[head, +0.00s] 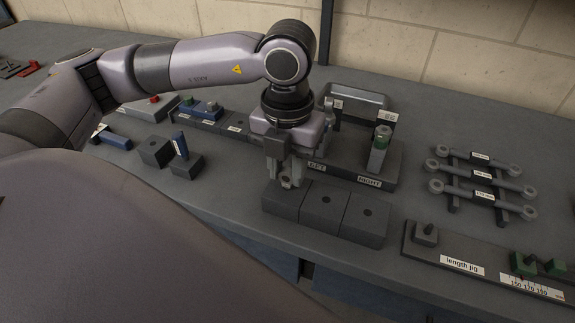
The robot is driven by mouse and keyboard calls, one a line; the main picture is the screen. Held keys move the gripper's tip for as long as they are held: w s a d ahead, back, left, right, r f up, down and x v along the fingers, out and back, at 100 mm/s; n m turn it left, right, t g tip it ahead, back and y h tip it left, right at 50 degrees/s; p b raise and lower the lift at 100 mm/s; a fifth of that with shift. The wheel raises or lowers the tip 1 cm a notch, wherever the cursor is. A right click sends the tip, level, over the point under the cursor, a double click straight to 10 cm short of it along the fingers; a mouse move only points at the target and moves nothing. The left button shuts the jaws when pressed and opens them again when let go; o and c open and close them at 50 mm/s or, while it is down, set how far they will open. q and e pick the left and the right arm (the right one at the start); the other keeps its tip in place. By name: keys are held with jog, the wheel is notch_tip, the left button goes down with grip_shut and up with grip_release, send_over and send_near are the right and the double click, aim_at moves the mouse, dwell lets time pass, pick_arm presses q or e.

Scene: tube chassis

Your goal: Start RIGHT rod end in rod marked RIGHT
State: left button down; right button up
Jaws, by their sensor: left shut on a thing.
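My left gripper (290,182) points down over the leftmost of three dark blocks (284,203) with holes. It is shut on a small grey part, apparently a rod end, mostly hidden between the fingers. I cannot tell whether the part touches the block. A stand (392,172) behind has labels LEFT and RIGHT (370,182). The place above the LEFT label (317,166) is partly hidden by my gripper. My right gripper is not in view.
A rack (453,203) with several labelled links stands to the right. A length jig (485,265) lies at the front right. The bench behind the rack is clear.

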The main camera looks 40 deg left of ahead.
pick_arm(q)
jog(key=shift+r+p, duration=1.35)
jog(key=shift+r, duration=1.05)
